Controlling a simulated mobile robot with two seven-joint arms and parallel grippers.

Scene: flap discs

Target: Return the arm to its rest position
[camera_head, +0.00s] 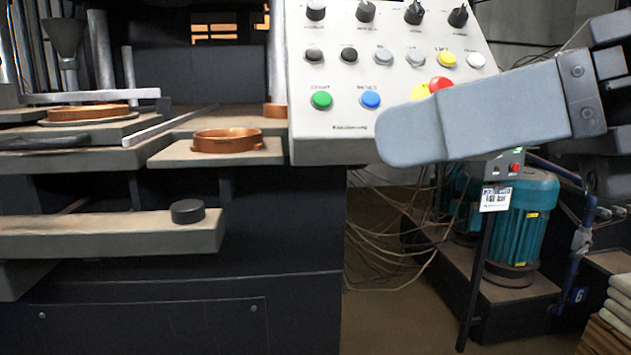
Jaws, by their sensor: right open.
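My right gripper (400,132) comes in from the right edge at mid height. One broad grey finger points left across the lower right of the control panel (345,148); the other finger cannot be made out. The jaws are open and nothing shows in them. The finger hides part of the panel and the lower part of a red button (440,84) with a yellow surround. I cannot tell whether it touches the panel. My left gripper is not in view.
The panel carries black knobs and a green (321,100) and a blue button (370,100). At left, copper-coloured rings (227,140) sit on machine plates. A beige bar (100,236) juts out below. A teal motor (522,225), loose cables and a dark post stand at lower right.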

